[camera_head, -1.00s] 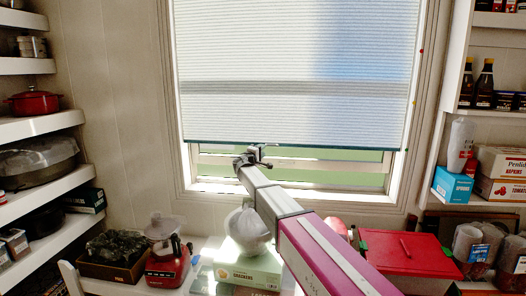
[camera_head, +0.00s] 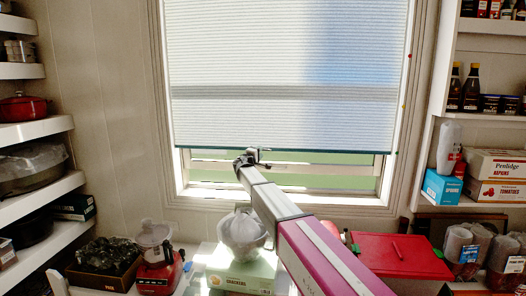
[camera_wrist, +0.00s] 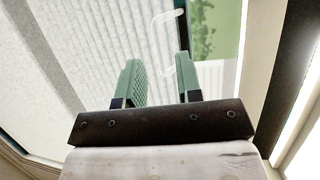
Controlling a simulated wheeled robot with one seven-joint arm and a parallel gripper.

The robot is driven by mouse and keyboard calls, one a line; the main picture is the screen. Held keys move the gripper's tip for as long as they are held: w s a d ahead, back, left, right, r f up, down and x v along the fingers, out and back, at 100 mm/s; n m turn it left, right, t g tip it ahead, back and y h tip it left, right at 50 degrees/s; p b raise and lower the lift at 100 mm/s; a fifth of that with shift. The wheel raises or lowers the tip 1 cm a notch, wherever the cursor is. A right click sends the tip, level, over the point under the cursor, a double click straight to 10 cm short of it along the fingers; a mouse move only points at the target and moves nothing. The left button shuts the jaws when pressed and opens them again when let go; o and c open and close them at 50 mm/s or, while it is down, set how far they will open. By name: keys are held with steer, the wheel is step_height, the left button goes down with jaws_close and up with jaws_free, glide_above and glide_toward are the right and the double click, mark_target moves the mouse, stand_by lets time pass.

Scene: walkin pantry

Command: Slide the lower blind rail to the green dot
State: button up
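The pale pleated blind (camera_head: 290,70) covers most of the window. Its lower rail (camera_head: 230,148), a thin dark teal bar, hangs level above the sill with a gap below. Small dots run down the right window frame: a red dot (camera_head: 409,56) high up, a yellowish one (camera_head: 404,108) lower, and a dark, perhaps green, dot (camera_head: 396,153) near rail height. My gripper (camera_head: 256,156) is at the rail's lower edge, left of its middle. In the wrist view, my gripper's green fingers (camera_wrist: 158,85) are apart; the blind's edge runs behind or beside the right finger. Contact cannot be told.
Below the window, a counter holds a red blender (camera_head: 157,262), a bagged bowl (camera_head: 243,234) on a cracker box (camera_head: 240,272), and a red bin (camera_head: 400,258). Loaded shelves stand left and right. A pale hooked outline (camera_wrist: 168,16) shows beyond my fingers.

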steer(key=x, duration=0.4)
steer(key=shift+w, duration=0.1)
steer(key=shift+c, duration=0.3)
jaws_close()
steer(key=shift+r, duration=0.6)
steer(key=shift+o, duration=0.3)
jaws_free()
steer(key=v, duration=1)
steer(key=shift+s, duration=0.35)
